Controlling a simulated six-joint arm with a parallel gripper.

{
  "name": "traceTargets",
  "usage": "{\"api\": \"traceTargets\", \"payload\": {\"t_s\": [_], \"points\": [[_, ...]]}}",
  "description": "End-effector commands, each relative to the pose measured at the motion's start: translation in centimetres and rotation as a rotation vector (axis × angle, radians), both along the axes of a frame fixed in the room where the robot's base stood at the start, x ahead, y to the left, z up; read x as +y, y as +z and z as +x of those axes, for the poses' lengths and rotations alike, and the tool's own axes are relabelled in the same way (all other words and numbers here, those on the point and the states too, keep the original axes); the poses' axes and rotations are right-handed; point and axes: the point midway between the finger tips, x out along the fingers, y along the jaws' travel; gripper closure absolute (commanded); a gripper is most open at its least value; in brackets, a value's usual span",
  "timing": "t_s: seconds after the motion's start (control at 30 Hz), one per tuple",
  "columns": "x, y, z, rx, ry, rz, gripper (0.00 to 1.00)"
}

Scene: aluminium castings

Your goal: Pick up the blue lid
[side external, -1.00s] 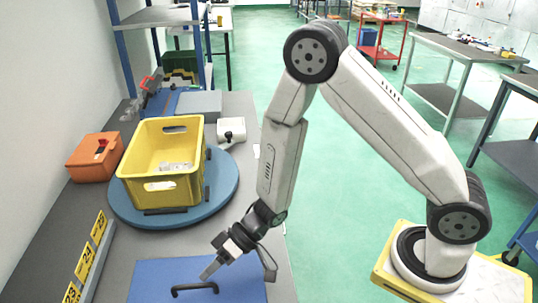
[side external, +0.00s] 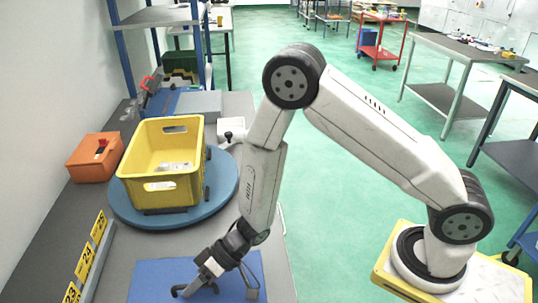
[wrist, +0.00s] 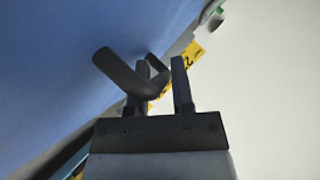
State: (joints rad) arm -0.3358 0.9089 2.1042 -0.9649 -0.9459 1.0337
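The blue lid (side external: 150,273) lies flat on the grey bench at the bottom of the side external view, with its lower part cut off by the frame. It has a dark bar handle (side external: 179,291) on top, partly hidden by my gripper (side external: 190,290). In the wrist view the lid (wrist: 50,70) fills the upper left, and the bent handle (wrist: 115,70) reaches toward the fingers. My gripper (wrist: 160,68) has its two fingers apart, with the handle's bend between or just in front of them. I cannot tell whether they touch it.
A yellow crate (side external: 132,189) with pale castings stands on a blue round turntable (side external: 225,205) behind the lid. An orange case (side external: 88,165) sits to the left. A rail with yellow number plates (side external: 86,259) runs along the left of the bench.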

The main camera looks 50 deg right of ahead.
Motion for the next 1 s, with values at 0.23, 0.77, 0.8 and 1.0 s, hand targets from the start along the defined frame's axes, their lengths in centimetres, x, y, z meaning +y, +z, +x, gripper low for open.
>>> {"api": "traceTargets", "payload": {"t_s": [0.23,0.77,0.8,1.0], "points": [[-0.02,0.03,0.00,0.000,0.000,0.000,0.71],[-0.08,-0.04,-0.02,0.002,-0.002,-0.002,1.00],[-0.08,-0.05,-0.03,0.002,-0.002,-0.002,1.00],[-0.10,0.17,-0.03,0.003,-0.002,-0.003,1.00]]}}
